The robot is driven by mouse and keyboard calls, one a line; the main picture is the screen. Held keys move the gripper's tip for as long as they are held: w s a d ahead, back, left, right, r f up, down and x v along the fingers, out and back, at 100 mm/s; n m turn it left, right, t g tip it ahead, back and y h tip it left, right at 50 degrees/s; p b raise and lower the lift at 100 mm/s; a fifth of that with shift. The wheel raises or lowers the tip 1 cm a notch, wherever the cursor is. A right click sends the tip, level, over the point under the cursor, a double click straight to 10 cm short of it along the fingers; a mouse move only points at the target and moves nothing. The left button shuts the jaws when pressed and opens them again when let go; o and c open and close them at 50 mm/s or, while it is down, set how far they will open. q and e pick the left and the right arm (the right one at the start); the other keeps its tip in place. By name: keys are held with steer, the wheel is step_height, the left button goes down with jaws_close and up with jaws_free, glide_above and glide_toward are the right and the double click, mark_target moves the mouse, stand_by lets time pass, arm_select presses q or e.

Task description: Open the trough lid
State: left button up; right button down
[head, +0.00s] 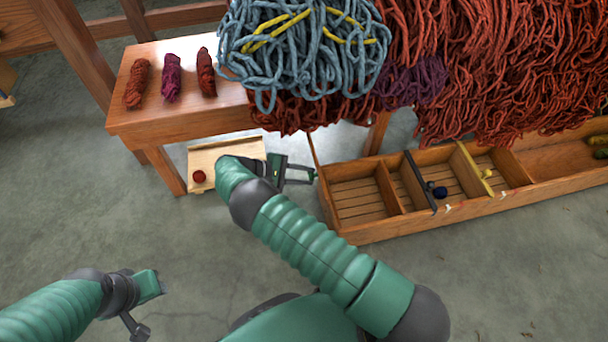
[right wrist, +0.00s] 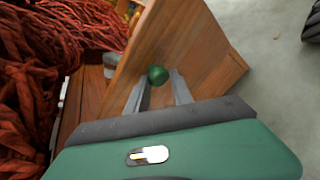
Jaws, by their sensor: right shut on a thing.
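The wooden trough (head: 375,232) runs along the floor at the right, with open compartments. A wooden lid (head: 314,150) stands raised at its left end, seen nearly edge-on in the head view. In the right wrist view, the wooden lid (right wrist: 202,62) fills the middle and bears a green knob (right wrist: 157,75). My right gripper (head: 312,174) is beside this lid, its fingers (right wrist: 160,90) shut on the green knob. My left gripper (head: 151,307) is open and empty over the floor, well away from the trough.
A wooden table (head: 165,122) holds several small skeins. A pale box (head: 228,150) with a red ball (head: 199,176) is behind my right arm. The floor in front is clear.

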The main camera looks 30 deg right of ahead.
steer(key=shift+s+f, duration=0.45)
steer(key=shift+f, duration=0.15)
steer(key=c, duration=1.1)
jaws_free()
arm_select(q)
steer(key=shift+d+f, duration=0.1)
arm_select(e)
steer(key=shift+w, duration=0.1)
arm_select(q)
steer(key=shift+w, duration=0.1)
arm_select(e)
steer(key=shift+w+r, duration=0.15)
steer(key=shift+r, duration=0.15)
